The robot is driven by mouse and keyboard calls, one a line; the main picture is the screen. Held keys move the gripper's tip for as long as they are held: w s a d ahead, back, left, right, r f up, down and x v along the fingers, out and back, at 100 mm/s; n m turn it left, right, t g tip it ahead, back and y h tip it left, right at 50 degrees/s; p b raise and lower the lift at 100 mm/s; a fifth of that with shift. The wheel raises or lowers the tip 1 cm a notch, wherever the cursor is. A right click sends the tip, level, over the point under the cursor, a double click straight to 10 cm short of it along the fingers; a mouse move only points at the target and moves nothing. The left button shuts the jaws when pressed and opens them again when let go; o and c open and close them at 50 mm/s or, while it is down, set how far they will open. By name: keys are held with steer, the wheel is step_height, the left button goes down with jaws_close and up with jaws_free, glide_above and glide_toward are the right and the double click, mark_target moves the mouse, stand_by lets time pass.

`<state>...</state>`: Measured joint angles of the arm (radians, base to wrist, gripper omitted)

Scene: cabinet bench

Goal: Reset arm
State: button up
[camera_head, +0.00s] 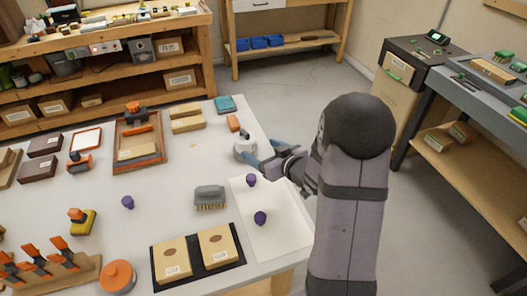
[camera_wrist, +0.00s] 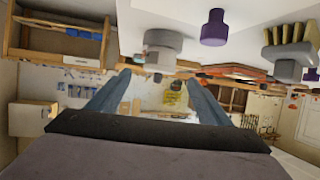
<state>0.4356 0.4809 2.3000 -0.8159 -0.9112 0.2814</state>
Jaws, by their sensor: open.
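My gripper (camera_head: 264,154) reaches over the right edge of the white bench, its two blue-grey fingers apart with nothing visible between them. In the wrist view the fingers of my gripper (camera_wrist: 157,85) are spread, with only the distant room between them. A grey-white round piece (camera_head: 244,150) stands beside the fingertips in the head view; whether they touch it cannot be told. In the wrist view this piece (camera_wrist: 162,45) appears above the gap. Purple knobs (camera_head: 251,180) and (camera_head: 260,218) are on a white sheet (camera_head: 285,238). One purple knob also shows in the wrist view (camera_wrist: 214,28).
A brush (camera_head: 209,194) and a black tray (camera_head: 200,262) with two tan boxes lie left of the sheet. A third purple knob (camera_head: 127,202), orange-topped tools and a wooden tray (camera_head: 118,165) fill the left. A cabinet (camera_head: 398,85) stands right, across open floor.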

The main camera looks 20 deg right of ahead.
steer(key=shift+s, duration=0.3)
steer(key=shift+r, duration=0.15)
steer(key=s+a+r+m+g+h+p, duration=0.1)
steer(key=s+a+g+p, duration=0.1)
steer(key=s, duration=0.7)
steer(key=s+a+r+m+g+h+p, duration=0.1)
steer(key=s+a+r+g+p, duration=0.1)
steer(key=s+g, duration=0.4)
steer(key=s+a+r+g+h+p, duration=0.1)
steer(key=s+a+g+p, duration=0.2)
steer(key=s, duration=1)
steer(key=shift+a+r+m+g+p, duration=0.35)
steer(key=shift+g+p, duration=0.45)
steer(key=shift+g, duration=0.3)
